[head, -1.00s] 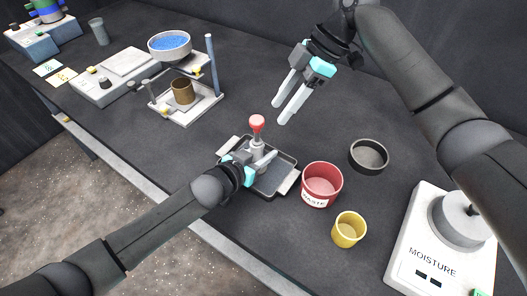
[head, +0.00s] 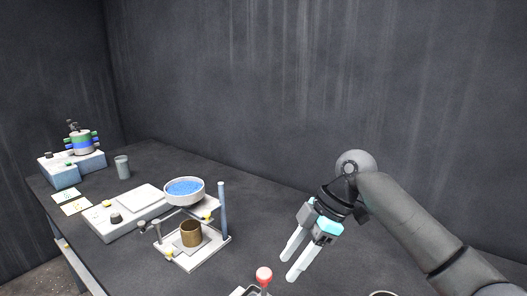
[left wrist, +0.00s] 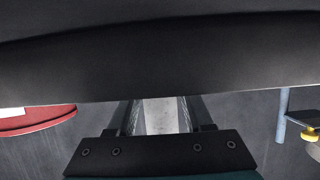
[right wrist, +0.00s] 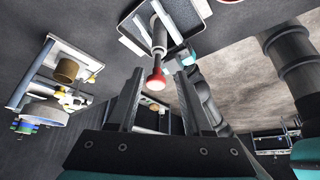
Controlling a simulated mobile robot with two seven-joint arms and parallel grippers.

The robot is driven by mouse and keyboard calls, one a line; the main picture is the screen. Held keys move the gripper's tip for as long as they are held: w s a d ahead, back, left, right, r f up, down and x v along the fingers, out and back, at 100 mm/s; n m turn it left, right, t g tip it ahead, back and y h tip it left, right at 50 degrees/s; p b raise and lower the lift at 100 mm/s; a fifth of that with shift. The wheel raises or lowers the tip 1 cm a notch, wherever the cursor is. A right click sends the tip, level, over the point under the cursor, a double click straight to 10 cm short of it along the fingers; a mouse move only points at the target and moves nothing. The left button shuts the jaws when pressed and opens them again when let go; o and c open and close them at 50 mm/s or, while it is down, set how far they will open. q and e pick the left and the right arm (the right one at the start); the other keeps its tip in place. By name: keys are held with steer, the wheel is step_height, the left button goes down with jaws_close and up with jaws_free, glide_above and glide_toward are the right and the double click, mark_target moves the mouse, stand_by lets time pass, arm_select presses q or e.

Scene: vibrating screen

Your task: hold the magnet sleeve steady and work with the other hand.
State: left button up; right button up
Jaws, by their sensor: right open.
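The magnet sleeve, a grey upright piece with a red knob (head: 264,274), shows only at its top at the bottom edge of the head view. In the right wrist view its grey shaft (right wrist: 159,38) and red knob (right wrist: 156,80) are seen beyond my fingertips. My right gripper (head: 289,267) is open and empty, just right of the knob and apart from it. My left gripper is outside the head view. In the left wrist view its fingers (left wrist: 161,115) stand on either side of a grey surface that looks like the sleeve, and a dark band hides the upper part.
A blue-filled sieve bowl (head: 184,191) stands behind a brown cup (head: 191,234) on a stand with a blue post (head: 222,211). A flat grey device (head: 128,212), a grey beaker (head: 122,167) and a blue-grey machine (head: 72,166) stand farther left.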

arm_select(q)
steer(key=o, duration=0.6)
steer(key=shift+s+f, duration=0.1)
steer(key=shift+f, duration=0.05)
steer(key=shift+c, duration=0.2)
steer(key=c, duration=0.7)
steer(key=shift+o, duration=0.2)
steer(key=shift+s+a+r+p, duration=0.15)
steer(key=shift+a+r+p, duration=0.05)
steer(key=shift+p, duration=0.2)
steer(key=p+v, duration=0.3)
steer(key=shift+r, duration=0.2)
steer(key=p+v, duration=0.3)
steer(key=v, duration=0.1)
steer(key=shift+s+a, duration=0.1)
steer(key=shift+a, duration=0.05)
steer(key=shift+s+f, duration=0.1)
